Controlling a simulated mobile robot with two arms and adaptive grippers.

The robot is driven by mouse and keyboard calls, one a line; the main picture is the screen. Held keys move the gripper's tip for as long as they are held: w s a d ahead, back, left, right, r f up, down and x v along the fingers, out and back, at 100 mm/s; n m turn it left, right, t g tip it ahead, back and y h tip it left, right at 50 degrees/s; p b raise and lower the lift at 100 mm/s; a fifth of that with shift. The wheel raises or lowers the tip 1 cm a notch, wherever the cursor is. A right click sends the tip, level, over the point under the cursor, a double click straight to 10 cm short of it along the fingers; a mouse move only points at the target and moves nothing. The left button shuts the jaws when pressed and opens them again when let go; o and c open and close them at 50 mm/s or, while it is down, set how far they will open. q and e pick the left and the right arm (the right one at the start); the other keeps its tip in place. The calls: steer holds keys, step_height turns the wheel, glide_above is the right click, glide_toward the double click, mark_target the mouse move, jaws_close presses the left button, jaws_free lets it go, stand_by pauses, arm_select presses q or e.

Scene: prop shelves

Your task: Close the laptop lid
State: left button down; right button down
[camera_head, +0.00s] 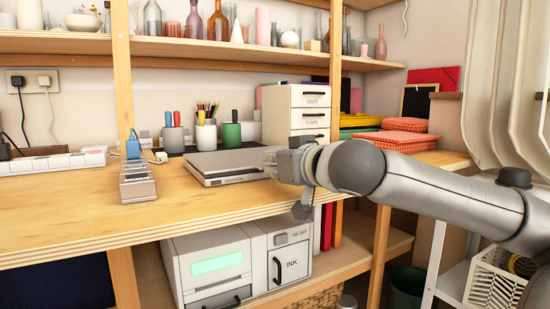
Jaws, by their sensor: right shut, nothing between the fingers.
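The silver-grey laptop (222,164) lies on the wooden desk. Its lid looks flat or almost flat over the base; whether a small gap remains at the front edge I cannot tell. My right gripper (276,163) comes in from the right and is shut and empty. Its fingertips are at the laptop's right edge and hide part of it. Whether they touch the lid is unclear. My left gripper is not in view.
A power strip (55,163) lies at left. The desk in front of the laptop is clear.

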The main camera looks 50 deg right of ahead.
steer(key=shift+d, duration=0.1)
steer(key=shift+s+r, duration=0.1)
steer(key=shift+s, duration=0.1)
steer(key=v, duration=1.1)
steer(key=shift+s+a, duration=0.25)
steer(key=shift+a, duration=0.05)
